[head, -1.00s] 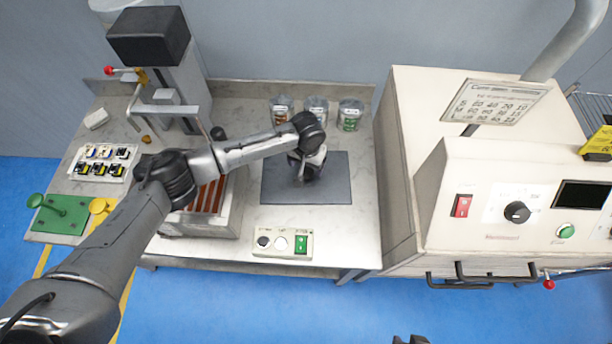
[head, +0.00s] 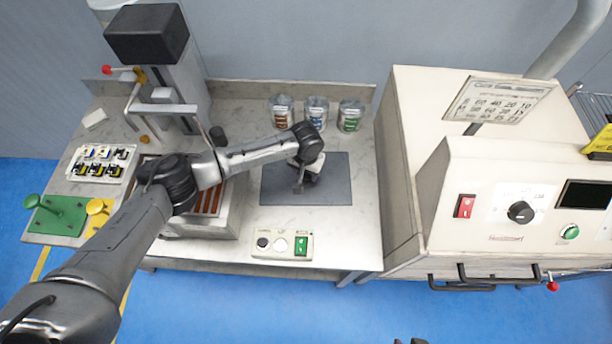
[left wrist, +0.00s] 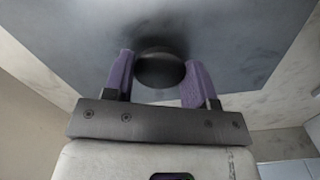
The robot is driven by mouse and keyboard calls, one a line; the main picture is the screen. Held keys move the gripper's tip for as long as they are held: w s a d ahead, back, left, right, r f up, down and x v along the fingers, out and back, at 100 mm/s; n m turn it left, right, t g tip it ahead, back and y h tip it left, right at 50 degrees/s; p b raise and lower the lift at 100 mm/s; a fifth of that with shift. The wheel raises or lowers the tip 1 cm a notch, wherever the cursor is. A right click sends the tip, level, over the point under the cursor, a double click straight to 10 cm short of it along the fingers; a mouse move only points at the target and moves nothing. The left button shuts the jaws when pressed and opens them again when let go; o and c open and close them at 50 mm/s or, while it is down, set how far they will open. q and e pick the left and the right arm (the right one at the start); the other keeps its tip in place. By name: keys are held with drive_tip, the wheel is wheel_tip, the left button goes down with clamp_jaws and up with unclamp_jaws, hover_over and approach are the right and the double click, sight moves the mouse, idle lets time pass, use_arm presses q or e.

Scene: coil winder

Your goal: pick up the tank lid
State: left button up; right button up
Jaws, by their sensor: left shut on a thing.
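The tank lid appears to be the flat dark grey plate (head: 330,188) lying on the bench, with a round black knob (left wrist: 160,69) on it. My left gripper (head: 299,188) is over the middle of the plate. In the left wrist view its two purple fingers (left wrist: 160,82) stand on either side of the knob, shut on it. The plate looks flat on the bench; I cannot tell any gap under it. The gripper hides the knob in the head view. Only a dark sliver at the bottom edge of the head view may be my right gripper (head: 410,341).
Three cans (head: 316,112) stand behind the plate. A button box (head: 282,244) sits in front. A slatted open box (head: 205,215) is to the left, below my left arm. The large cream cabinet (head: 400,175) borders the right side.

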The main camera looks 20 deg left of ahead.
use_arm(q)
drive_tip(key=c, duration=0.6)
drive_tip(key=shift+r, duration=0.1)
